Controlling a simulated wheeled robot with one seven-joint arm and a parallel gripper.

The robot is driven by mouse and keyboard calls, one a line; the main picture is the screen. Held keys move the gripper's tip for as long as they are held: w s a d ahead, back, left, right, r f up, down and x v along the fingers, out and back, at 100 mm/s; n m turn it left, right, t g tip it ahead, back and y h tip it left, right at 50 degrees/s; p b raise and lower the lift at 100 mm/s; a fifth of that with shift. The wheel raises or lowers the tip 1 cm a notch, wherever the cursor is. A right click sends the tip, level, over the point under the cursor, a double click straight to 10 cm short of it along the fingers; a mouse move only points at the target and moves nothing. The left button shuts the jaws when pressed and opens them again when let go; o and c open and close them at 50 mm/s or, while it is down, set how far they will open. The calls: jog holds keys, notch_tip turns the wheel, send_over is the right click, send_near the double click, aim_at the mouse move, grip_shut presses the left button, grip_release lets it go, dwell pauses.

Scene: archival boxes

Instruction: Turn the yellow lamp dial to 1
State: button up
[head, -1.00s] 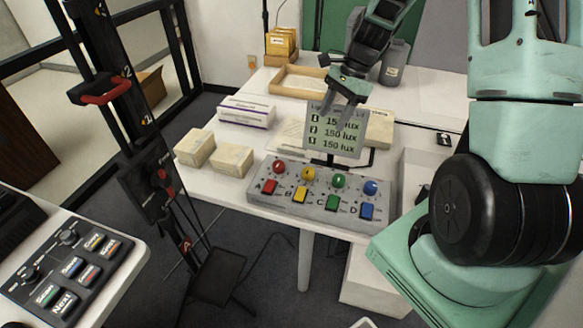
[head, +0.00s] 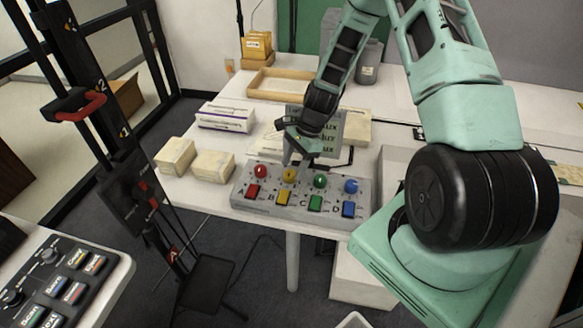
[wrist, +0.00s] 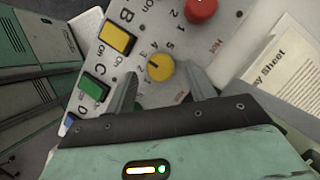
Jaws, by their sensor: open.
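The yellow lamp dial (head: 289,174) sits on the grey control panel (head: 236,203), between the red dial (head: 260,171) and the green dial (head: 320,181). In the wrist view the yellow dial (wrist: 160,67) shows a dark pointer line and printed numbers around it. My gripper (head: 298,160) is open and empty, above and just behind the yellow dial. In the wrist view its two fingers (wrist: 163,85) point at the dial, one to each side and short of it. I cannot tell which number the pointer marks.
The lux display (head: 328,132) stands behind the panel, partly hidden by my gripper. A blue dial (head: 351,186) and a row of coloured buttons are also on the panel. Pale boxes (head: 213,165) stand to the left. A sheet (wrist: 285,65) lies beside the panel.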

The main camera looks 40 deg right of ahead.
jog(key=shift+x, duration=1)
jog(key=c, duration=1)
